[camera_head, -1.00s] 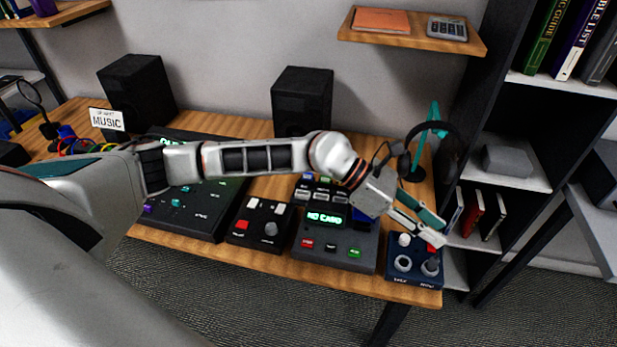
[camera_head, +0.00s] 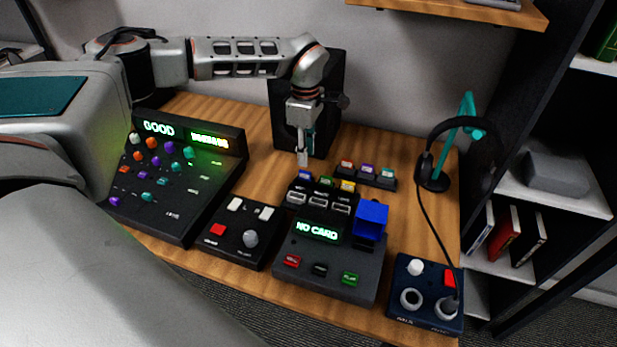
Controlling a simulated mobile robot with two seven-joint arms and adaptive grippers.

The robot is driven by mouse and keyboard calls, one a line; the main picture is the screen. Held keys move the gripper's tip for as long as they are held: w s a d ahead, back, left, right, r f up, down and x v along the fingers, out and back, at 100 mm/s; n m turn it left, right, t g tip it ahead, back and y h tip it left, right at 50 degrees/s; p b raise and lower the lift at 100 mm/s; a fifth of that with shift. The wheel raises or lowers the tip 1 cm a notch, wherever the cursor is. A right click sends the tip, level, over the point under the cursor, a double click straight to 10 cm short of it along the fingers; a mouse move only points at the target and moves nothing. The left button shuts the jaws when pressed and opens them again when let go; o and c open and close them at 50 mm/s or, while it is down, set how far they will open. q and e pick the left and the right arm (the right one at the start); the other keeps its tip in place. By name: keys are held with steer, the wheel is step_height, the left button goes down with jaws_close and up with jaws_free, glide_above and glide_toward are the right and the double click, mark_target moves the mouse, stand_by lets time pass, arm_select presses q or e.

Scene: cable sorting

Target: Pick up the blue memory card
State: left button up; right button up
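The small blue memory card (camera_head: 305,176) stands at the left end of a dark card rack, beside a green card (camera_head: 326,181) and a yellow card (camera_head: 347,186). My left gripper (camera_head: 303,158) points down just above and behind the blue card. Its fingers are seen edge-on, so I cannot tell whether they are open or shut. The blue card appears to be still in its slot. My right gripper is not in view.
A card reader (camera_head: 328,263) reading "NO CARD" stands in front, with a blue block (camera_head: 371,214) at its right. A second rack (camera_head: 364,177) holds red, purple and teal cards. A speaker (camera_head: 335,105) is close behind the gripper. Headphones (camera_head: 436,165) hang at right.

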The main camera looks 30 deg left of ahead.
mark_target(305, 171)
arm_select(q)
steer(key=shift+s+f, duration=0.15)
steer(key=shift+f, duration=0.5)
step_height(305, 171, down, 5)
steer(key=shift+s+r+b, duration=0.1)
steer(key=shift+b, duration=0.25)
jaws_close()
